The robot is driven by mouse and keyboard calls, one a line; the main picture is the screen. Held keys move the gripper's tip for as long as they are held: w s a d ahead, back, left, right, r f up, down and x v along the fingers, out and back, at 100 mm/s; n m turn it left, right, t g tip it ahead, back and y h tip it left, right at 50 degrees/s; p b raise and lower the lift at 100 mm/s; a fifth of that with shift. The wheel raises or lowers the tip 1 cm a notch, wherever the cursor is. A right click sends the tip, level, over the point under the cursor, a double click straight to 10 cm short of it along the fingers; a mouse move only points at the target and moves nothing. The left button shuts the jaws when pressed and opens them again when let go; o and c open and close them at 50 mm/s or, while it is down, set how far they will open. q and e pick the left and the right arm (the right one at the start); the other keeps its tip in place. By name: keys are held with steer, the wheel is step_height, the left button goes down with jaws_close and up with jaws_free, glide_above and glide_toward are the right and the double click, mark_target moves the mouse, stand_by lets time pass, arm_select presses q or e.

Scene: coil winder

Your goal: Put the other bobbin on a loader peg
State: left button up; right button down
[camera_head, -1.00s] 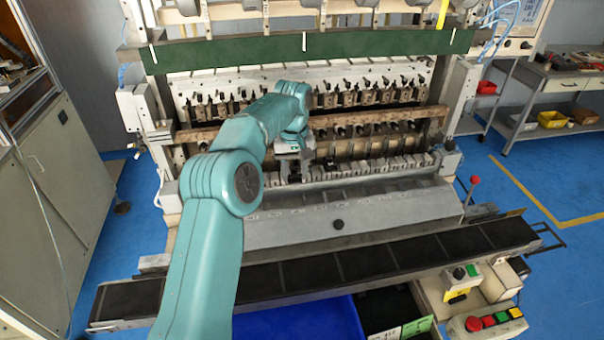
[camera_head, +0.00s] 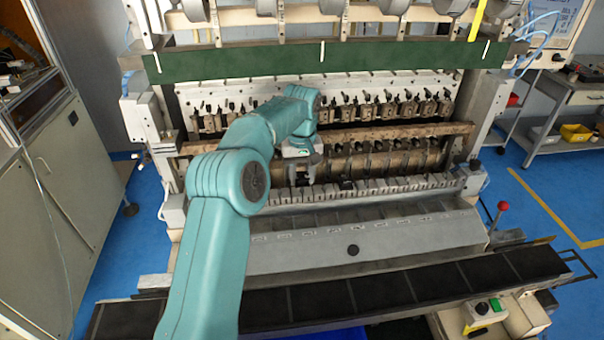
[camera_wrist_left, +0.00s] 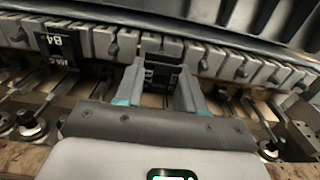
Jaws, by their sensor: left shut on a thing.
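My left gripper (camera_head: 303,172) is at the front of the coil winder, over the row of grey blocks. In the left wrist view its two grey fingers (camera_wrist_left: 160,88) are shut on a small dark piece (camera_wrist_left: 161,76), which looks like the bobbin. The fingers hide part of it. Beyond the fingertips runs a row of grey blocks (camera_wrist_left: 215,58) with small dark levers. Which parts are the loader pegs is hard to tell, and I cannot tell whether the held piece touches any. My right gripper is not in view.
The winder's green beam (camera_head: 330,62) crosses above my arm. A sloped grey plate (camera_head: 400,238) and a dark conveyor strip (camera_head: 400,290) lie in front. A red-knobbed lever (camera_head: 502,206) stands at the right.

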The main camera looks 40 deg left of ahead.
arm_select(q)
steer(key=shift+s+d, duration=0.15)
steer(key=shift+d, duration=0.1)
steer(key=shift+a+f, duration=0.15)
steer(key=shift+a, duration=0.1)
steer(key=shift+d, duration=0.25)
steer(key=shift+a+p, duration=0.1)
steer(key=shift+p, duration=0.2)
steer(key=shift+a+p, duration=0.1)
steer(key=shift+p, duration=0.3)
steer(key=shift+f, duration=0.15)
stand_by(0.7)
